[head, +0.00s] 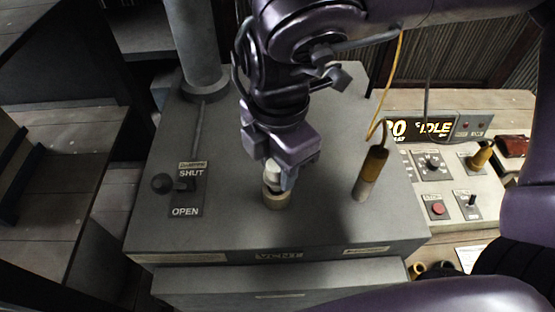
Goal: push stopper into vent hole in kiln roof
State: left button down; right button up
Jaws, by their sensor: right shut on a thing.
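My right gripper (280,172) reaches down from the top over the grey kiln roof (230,225). It is shut on a pale, roughly cylindrical stopper (272,168). The stopper is upright, directly over a short tan collar (277,201) around the vent hole, behind the VENT label (279,255). The stopper's lower end meets the collar's top in the picture; I cannot tell whether it is inside the hole or just above it. The gripper's fingers hide part of the stopper. My left gripper is not in view.
A SHUT/OPEN lever plate (187,197) with a dark knob is left on the roof. A grey flue pipe (196,50) stands behind it. A probe with a yellow cable (370,172) stands right of the collar. A control panel (450,185) with an IDLE display is further right.

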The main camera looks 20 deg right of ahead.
aim_at(278, 177)
jog(key=shift+f+b, duration=1.05)
jog(key=shift+f, duration=0.5)
dwell(1.0)
jog(key=o, duration=0.8)
jog(key=shift+c, duration=0.2)
jog(key=shift+o, duration=0.2)
jog(key=o, duration=0.5)
jog(key=shift+s+r, duration=0.1)
jog(key=shift+r, duration=3.85)
jog(key=shift+f, duration=0.1)
